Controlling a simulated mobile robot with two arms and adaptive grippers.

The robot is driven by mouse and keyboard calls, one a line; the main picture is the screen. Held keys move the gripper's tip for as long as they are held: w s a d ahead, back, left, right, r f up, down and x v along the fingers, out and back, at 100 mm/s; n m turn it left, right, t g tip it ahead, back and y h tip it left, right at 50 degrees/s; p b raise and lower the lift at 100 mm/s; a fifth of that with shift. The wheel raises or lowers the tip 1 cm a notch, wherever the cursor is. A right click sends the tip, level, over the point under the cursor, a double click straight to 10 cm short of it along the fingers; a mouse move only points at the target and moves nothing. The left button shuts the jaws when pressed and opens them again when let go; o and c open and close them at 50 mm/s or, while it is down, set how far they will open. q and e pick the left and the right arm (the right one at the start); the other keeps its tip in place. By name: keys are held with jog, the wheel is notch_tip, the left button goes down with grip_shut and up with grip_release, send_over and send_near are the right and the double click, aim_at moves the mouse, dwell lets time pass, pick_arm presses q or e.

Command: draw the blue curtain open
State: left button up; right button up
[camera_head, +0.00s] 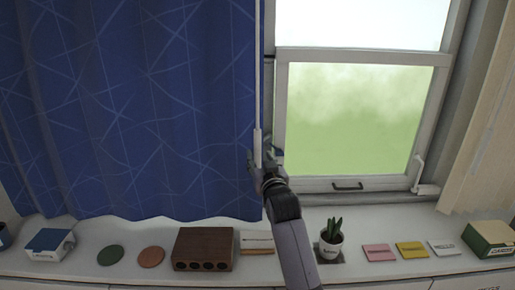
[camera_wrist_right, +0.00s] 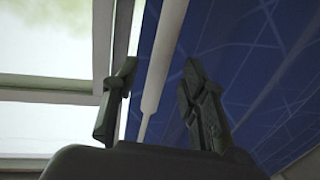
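The blue curtain (camera_head: 130,110), patterned with pale lines, hangs over the left side of the view, its right edge near the middle of the window. A thin white wand (camera_head: 257,90) with a thicker lower end hangs along that edge. My right gripper (camera_head: 265,158) is at the wand's lower end. In the right wrist view the two dark fingers (camera_wrist_right: 159,64) stand apart, with the white wand (camera_wrist_right: 158,70) showing between them and the curtain (camera_wrist_right: 245,70) behind and to the right. I cannot tell whether a finger touches the wand. My left gripper is not in view.
The window (camera_head: 355,110) is uncovered right of the curtain. On the white sill below stand a brown block with holes (camera_head: 203,248), a potted plant (camera_head: 331,240), colored cards (camera_head: 410,250) and boxes (camera_head: 490,238). A beige curtain (camera_head: 490,140) hangs at the far right.

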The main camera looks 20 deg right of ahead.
aim_at(258, 154)
jog(key=shift+w+d+p, duration=0.2)
jog(key=shift+w+p, duration=0.3)
jog(key=shift+w, duration=1.7)
jog(key=shift+c, duration=0.2)
grip_shut()
